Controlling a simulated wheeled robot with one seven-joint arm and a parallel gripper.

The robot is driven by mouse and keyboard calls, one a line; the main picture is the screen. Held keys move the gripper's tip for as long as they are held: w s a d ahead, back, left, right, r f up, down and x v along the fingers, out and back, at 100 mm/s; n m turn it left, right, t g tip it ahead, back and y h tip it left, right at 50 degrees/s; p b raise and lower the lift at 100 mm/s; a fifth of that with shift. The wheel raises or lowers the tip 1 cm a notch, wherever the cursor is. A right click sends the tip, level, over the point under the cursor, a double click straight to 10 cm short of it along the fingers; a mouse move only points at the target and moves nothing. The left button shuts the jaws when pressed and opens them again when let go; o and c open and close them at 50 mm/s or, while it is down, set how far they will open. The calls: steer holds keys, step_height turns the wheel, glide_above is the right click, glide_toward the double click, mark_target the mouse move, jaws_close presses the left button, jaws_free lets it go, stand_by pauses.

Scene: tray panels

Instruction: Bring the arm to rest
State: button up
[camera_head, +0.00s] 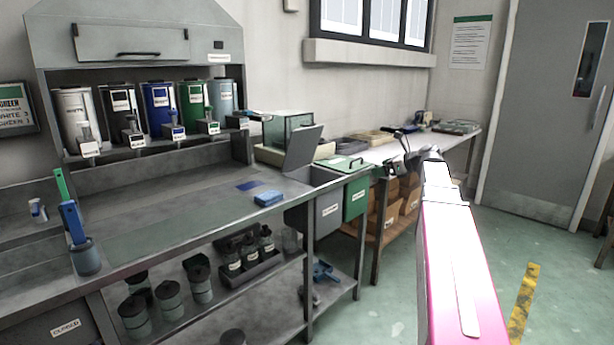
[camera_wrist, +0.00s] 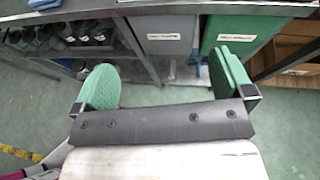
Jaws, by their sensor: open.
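My arm is pink and white and reaches in from the lower right of the head view. My gripper (camera_head: 401,152) is at its far end, in front of the back table's near end. In the wrist view my gripper (camera_wrist: 165,82) shows two green pads spread wide apart, with nothing between them. Beyond the pads are the floor and the fronts of a grey bin (camera_wrist: 165,35) and a green bin (camera_wrist: 228,30). The pads appear clear of both bins.
The grey workbench (camera_head: 150,235) fills the left, with a blue sponge (camera_head: 268,198) near its edge. Its lower shelf holds several jars and bottles. A back table (camera_head: 400,150) has cardboard boxes (camera_head: 408,202) beneath. Green floor is open right, before a grey door (camera_head: 540,110).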

steer(key=s+a+f+n+g+h, duration=0.1)
steer(key=s+a+f+n+h, duration=0.2)
steer(key=f, duration=0.5)
steer(key=s+a+f+n+g, duration=0.2)
steer(key=s+f+n, duration=0.25)
steer(key=f, duration=0.35)
steer(key=s+a+f+n+g+h, duration=0.1)
steer(key=s+a+f+n+h, duration=0.2)
steer(key=f, duration=0.5)
steer(key=s+a+f+n+g+h, duration=0.1)
steer(key=s+f+n+g+h, duration=0.2)
steer(key=s+f+n, duration=1.1)
steer(key=shift+f+g+h, duration=0.3)
steer(key=shift+f+h, duration=0.05)
steer(key=shift+h, duration=0.65)
steer(key=shift+s, duration=0.1)
